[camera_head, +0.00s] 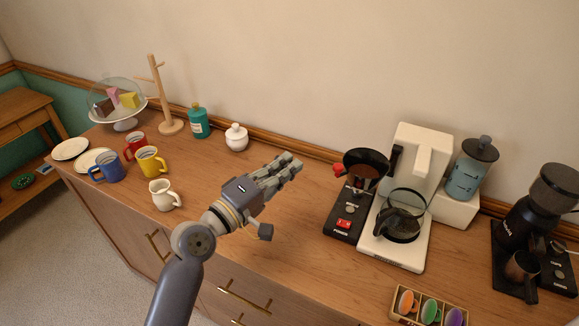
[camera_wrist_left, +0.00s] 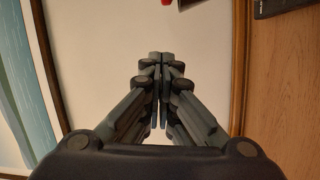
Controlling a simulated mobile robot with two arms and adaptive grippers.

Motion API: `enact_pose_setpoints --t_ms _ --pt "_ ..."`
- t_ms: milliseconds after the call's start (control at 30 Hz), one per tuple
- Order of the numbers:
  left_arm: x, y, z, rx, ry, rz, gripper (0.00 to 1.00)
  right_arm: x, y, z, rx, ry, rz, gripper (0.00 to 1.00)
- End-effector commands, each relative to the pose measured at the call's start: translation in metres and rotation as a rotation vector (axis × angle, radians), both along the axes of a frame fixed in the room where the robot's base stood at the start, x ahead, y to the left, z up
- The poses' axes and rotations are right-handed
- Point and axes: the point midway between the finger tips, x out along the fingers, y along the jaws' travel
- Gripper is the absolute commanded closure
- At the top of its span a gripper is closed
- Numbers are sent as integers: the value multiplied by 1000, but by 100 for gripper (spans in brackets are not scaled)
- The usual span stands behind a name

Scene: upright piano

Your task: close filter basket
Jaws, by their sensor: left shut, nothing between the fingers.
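The black filter basket (camera_head: 368,180) of the coffee maker (camera_head: 427,150) is swung out to the left in the head view. Brown coffee shows inside it, and a red tab (camera_head: 339,170) sticks out at its left. My left gripper (camera_head: 296,162) is shut and empty above the counter, left of the basket and apart from it. In the wrist view the left fingers (camera_wrist_left: 160,58) are together, with a small red piece at the top edge that I cannot identify for sure. My right gripper is not in view.
A glass carafe (camera_head: 400,222) stands on the coffee maker's base, beside the black switch panel (camera_head: 347,216). A grinder (camera_head: 535,205) is at the right. A pod tray (camera_head: 425,308) is in front. Mugs and a white sugar pot (camera_head: 237,138) stand left.

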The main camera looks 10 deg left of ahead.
Motion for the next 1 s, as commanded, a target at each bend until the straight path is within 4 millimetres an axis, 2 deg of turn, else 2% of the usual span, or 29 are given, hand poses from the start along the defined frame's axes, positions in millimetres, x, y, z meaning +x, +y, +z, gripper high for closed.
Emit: enact_pose_setpoints --t_ms 400,700,1000 --pt "62 -43 7 2 0 -2 100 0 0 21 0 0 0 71" --pt "33 -63 -2 4 2 -1 100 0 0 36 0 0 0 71" --pt "29 -66 -4 5 0 -1 100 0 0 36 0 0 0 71"
